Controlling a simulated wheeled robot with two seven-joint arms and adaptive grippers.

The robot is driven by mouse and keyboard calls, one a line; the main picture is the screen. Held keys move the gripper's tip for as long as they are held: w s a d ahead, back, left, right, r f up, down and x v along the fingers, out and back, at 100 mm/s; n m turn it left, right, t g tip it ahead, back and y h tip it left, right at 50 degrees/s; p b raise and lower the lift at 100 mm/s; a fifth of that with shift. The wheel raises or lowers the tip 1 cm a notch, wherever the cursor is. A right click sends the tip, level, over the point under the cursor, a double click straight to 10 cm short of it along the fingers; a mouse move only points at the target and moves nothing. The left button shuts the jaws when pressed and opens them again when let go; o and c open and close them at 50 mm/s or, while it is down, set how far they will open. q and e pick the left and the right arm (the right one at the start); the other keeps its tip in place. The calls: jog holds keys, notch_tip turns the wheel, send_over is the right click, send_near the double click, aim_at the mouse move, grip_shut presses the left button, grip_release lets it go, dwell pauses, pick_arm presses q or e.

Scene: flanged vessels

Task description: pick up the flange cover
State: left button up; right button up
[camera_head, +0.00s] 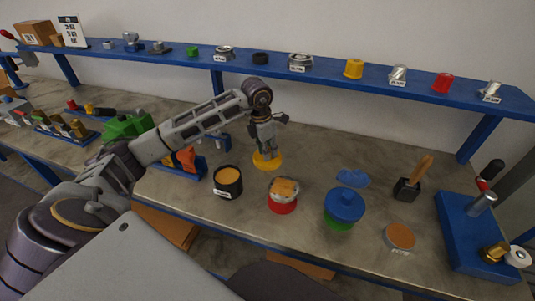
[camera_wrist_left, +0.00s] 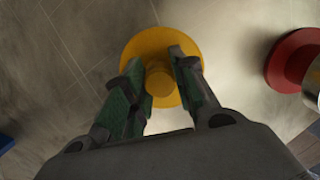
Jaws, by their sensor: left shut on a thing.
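The flange cover is a yellow disc with a raised round knob; it shows in the head view (camera_head: 267,161) on the worktop and in the left wrist view (camera_wrist_left: 190,42) at the top middle. My left gripper (camera_head: 266,146) points down over it. In the left wrist view my left gripper (camera_wrist_left: 160,75) has its two green-padded fingers on either side of the knob, shut on it. The disc looks to be at or close to the worktop; I cannot tell whether it touches. My right gripper does not show.
A blue shelf (camera_head: 330,78) with small parts runs behind. Orange-handled tools (camera_head: 185,158) lie left.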

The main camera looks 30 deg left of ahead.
pick_arm(q)
jog(key=shift+r, duration=0.2)
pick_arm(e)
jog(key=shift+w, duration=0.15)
pick_arm(q)
jog(key=shift+r, duration=0.55)
notch_tip(320, 180, up, 6)
jog(key=shift+r, duration=1.3)
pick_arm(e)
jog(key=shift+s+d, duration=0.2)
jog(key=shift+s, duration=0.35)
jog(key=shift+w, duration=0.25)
